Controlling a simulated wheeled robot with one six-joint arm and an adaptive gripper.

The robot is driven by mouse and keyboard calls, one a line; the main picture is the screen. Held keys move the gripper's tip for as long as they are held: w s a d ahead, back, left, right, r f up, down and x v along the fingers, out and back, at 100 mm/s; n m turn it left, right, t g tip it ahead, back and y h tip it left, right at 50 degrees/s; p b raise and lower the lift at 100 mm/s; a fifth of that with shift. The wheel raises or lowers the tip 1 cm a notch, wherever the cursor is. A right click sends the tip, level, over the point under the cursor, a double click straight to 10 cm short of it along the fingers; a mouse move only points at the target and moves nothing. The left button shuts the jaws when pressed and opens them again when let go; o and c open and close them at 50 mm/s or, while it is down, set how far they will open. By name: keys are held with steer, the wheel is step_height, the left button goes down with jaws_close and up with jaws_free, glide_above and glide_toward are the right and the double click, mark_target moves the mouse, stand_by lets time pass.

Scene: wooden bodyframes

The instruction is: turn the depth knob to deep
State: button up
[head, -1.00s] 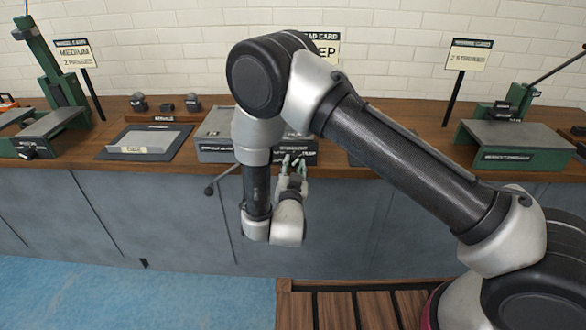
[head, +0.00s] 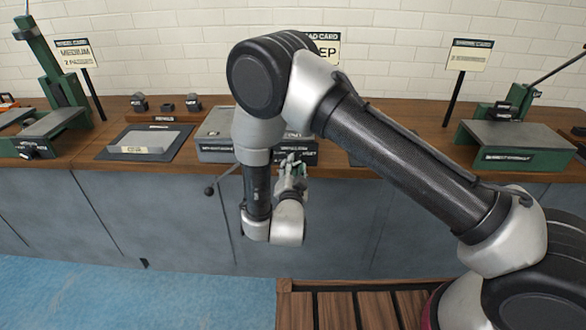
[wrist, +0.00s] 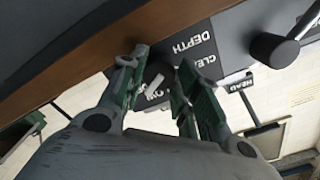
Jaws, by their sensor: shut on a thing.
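The depth knob (wrist: 157,72) is a small dark knob with a pale pointer bar, on the dark front panel beside the white word DEPTH in the wrist view. My gripper (wrist: 161,63) has its two green fingers on either side of the knob and is shut on it. The fingers hide parts of the knob and nearby lettering, so I cannot tell its exact setting. In the head view my gripper (head: 290,164) is at the front of the grey machine (head: 214,146); my arm hides the knob and much of the machine there.
A lever with a black ball end (wrist: 268,48) sticks out near the panel in the wrist view; it also shows in the head view (head: 209,190). A green press (head: 515,135) stands right on the wooden bench. A tray mat (head: 110,151) lies left. A card behind my arm partly shows "EP".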

steer(key=o, duration=1)
steer(key=s, duration=0.7)
steer(key=shift+s+a, duration=0.1)
steer(key=shift+s, duration=0.15)
